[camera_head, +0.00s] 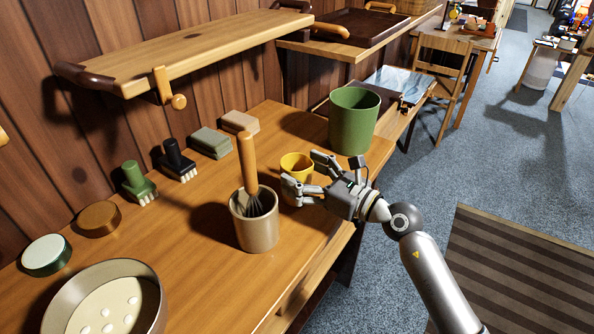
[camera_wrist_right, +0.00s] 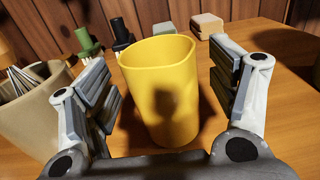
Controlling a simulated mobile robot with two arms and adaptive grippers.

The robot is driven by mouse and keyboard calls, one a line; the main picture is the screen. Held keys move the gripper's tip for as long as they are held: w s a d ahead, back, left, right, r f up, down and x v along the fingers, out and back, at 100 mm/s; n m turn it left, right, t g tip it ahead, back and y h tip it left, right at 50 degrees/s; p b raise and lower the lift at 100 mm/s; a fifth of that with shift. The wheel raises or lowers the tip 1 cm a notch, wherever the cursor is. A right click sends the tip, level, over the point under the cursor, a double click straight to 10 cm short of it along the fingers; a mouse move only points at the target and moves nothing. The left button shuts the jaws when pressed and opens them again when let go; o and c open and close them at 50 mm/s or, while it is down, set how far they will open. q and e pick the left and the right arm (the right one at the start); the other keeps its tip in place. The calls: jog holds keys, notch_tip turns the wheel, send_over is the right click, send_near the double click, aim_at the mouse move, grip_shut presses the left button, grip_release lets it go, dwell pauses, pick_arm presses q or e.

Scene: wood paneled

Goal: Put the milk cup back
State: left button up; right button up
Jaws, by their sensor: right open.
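The milk cup appears to be the yellow cup (camera_head: 297,164), which stands upright on the wooden table, partly hidden by my right gripper in the head view. In the right wrist view the yellow cup (camera_wrist_right: 160,92) stands between the spread fingers, with a gap on each side. My right gripper (camera_head: 303,172) is open around the cup, its fingers reaching in from the right. It also shows in the right wrist view (camera_wrist_right: 165,95). My left gripper is not in view.
A beige crock (camera_head: 255,232) with a wooden-handled whisk stands close left of the gripper. A green bin (camera_head: 353,121) stands behind it. Brushes (camera_head: 138,181), blocks (camera_head: 211,142) and a round sieve-like bowl (camera_head: 150,290) occupy the left side. A wooden shelf (camera_head: 190,50) overhangs the back.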

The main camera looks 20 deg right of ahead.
jog(key=b+v, duration=0.1)
jog(key=v, duration=0.4)
jog(key=shift+s+d+f, duration=0.1)
jog(key=shift+s, duration=0.15)
